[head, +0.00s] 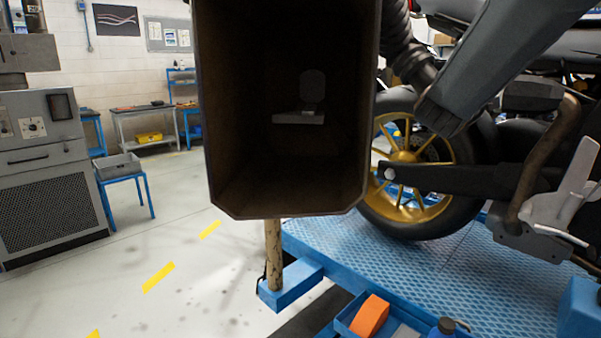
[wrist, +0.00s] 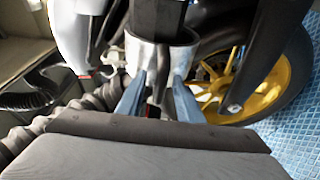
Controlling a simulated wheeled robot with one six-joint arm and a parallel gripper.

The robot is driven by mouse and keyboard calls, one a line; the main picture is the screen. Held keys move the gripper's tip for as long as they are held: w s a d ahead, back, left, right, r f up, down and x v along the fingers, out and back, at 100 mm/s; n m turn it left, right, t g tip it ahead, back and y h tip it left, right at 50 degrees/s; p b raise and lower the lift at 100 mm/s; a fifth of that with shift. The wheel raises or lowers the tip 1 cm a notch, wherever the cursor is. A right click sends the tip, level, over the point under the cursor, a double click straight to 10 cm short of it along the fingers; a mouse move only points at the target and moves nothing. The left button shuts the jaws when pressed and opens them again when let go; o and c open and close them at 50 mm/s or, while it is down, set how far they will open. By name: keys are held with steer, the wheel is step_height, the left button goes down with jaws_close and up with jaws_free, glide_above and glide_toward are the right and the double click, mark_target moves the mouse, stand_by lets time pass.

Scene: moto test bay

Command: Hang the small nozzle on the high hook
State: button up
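A big dark open-mouthed box (head: 290,190) fills the middle of the head view, very close; I cannot tell whether it is the small nozzle. A small grey plate shows inside it. A corrugated hose (head: 402,40) runs beside its right wall and also shows in the wrist view (wrist: 98,97). In the wrist view my gripper (wrist: 158,98) has two blue-grey fingers set apart. A silver collar (wrist: 182,58) with a dark block in it appears between and beyond them. I cannot tell whether they touch it. A grey panel hides the lower part of the fingers. No high hook can be made out.
A motorcycle with a yellow-spoked wheel (head: 404,157) stands on a blue platform (head: 440,285) at right. A post (head: 273,250) rises below the box. A grey cabinet (head: 45,165) and blue stool (head: 125,180) stand left. The floor between stool and platform is clear.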

jaws_close()
steer(key=shift+r+p, duration=0.65)
steer(key=shift+p, duration=0.25)
steer(key=shift+w+a, duration=0.35)
steer(key=shift+w+a+p, duration=0.25)
steer(key=shift+p, duration=0.2)
steer(key=shift+w+a+p, duration=0.4)
steer(key=shift+w+a, duration=0.05)
steer(key=shift+w+a, duration=0.25)
steer(key=shift+w+a+p, duration=1.2)
stand_by(0.7)
steer(key=shift+w+a, duration=0.25)
